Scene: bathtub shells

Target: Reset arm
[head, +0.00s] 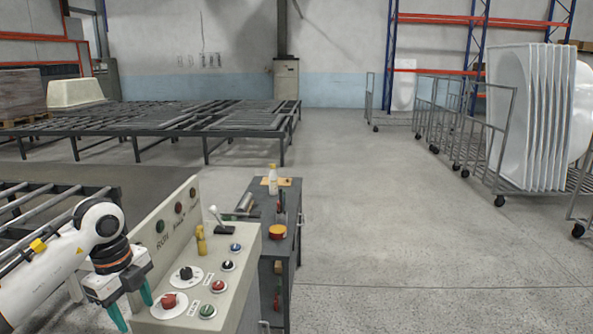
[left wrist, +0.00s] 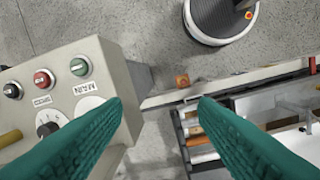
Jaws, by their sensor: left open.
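My left arm comes in from the left in the head view, white with a dark and orange wrist. Its gripper (head: 132,304) has green fingers spread apart, with nothing seen between them. It hangs just left of the control console (head: 240,262), close to its lower left edge. My right gripper is in neither view.
A dark tool cart (head: 285,215) with a spray bottle (head: 272,179) stands right behind the console. Stacked white tub shells (head: 540,115) stand on a wheeled rack at right. The middle floor (head: 370,210) is clear.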

